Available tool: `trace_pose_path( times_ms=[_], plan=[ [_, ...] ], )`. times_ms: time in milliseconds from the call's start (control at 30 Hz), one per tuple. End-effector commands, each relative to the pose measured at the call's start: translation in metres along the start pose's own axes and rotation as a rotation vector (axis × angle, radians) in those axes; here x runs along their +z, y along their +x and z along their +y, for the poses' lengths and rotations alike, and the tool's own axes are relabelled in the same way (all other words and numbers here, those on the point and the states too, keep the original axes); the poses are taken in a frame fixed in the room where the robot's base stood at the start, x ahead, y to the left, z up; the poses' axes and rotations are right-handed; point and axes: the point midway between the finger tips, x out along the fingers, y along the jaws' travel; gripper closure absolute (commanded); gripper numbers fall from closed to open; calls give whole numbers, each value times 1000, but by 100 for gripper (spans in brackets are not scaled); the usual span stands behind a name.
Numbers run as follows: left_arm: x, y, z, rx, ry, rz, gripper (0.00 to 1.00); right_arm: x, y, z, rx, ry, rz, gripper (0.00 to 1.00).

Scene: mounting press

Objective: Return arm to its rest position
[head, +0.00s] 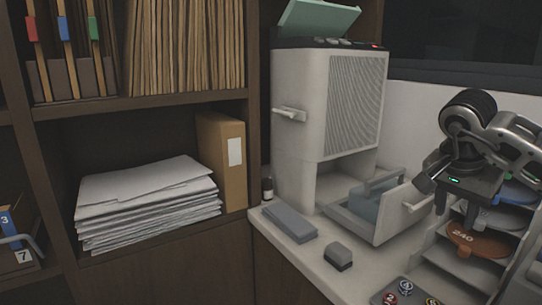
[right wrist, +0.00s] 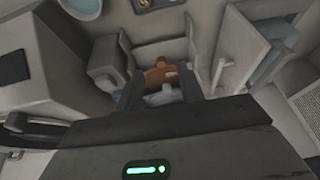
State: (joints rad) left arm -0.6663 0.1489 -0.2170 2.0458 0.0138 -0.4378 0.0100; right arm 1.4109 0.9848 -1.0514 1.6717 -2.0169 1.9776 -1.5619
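My right arm (head: 497,128) comes in from the right in the head view. My right gripper (head: 434,192) hangs in the air above the counter, in front of a rack of discs. Its two dark fingers stand apart in the right wrist view (right wrist: 160,94), with a gap between them and nothing seen held. An orange-brown piece and a pale grey piece show beyond that gap. My left arm and left gripper are in neither view.
A tall pale machine (head: 325,110) stands at the back with its lower drawer (head: 405,208) pulled out. The rack holds an orange disc marked 240 (head: 485,243) and a blue disc (head: 515,192). Grey blocks (head: 290,222) lie on the counter. A shelf with paper (head: 150,200) is at left.

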Motion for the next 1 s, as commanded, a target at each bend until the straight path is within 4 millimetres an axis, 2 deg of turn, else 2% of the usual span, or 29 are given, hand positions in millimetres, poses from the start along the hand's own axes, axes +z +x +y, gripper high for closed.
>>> trace_pose_path(
  times_ms=[133,267,367,467,567,667,700,800,900,1000],
  plan=[
    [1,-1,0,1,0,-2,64,33,15,-19,-55,-19,-96,62],
    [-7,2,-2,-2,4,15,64,66,26,-34,-104,-21,-199,62],
    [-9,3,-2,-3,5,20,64,98,34,-46,-144,-16,-301,62],
    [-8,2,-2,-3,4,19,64,138,40,-58,-184,-1,-436,62],
    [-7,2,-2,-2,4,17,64,191,43,-69,-220,41,-632,62],
    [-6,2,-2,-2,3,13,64,262,34,-78,-234,139,-935,62],
    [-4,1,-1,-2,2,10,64,291,25,-80,-223,206,-1088,62],
    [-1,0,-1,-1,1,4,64,350,-9,-85,-133,449,-1513,62],
    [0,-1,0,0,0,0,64,371,-40,-91,52,769,-1911,62],
    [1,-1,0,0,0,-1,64,363,-49,-98,330,1158,-2253,62]
  ],
)
